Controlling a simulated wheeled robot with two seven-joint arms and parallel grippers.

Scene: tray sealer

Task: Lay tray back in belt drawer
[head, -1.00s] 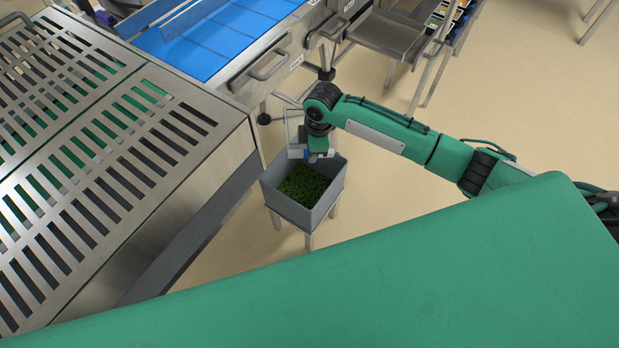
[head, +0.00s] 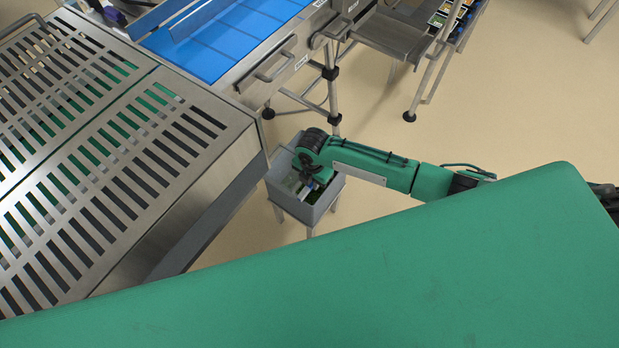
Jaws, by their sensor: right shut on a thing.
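My right gripper (head: 308,186) is at the grey bin (head: 333,190), low over its opening, and is shut on a pale, clear tray (head: 289,184). The tray shows only as a small light patch beside the gripper, and my wrist hides most of it. Its exact tilt cannot be told. Green leafy stuff shows a little inside the bin, beside the gripper. The blue belt (head: 225,45) is at the top, with a steel front that has handles (head: 276,66); I cannot tell which front is the belt drawer. My left gripper is not in view.
A slotted steel cover (head: 150,165) fills the left, its edge close to the bin. A steel shelf (head: 388,32) and a rack with small packs (head: 450,15) stand at the top. The floor (head: 520,110) at right is clear.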

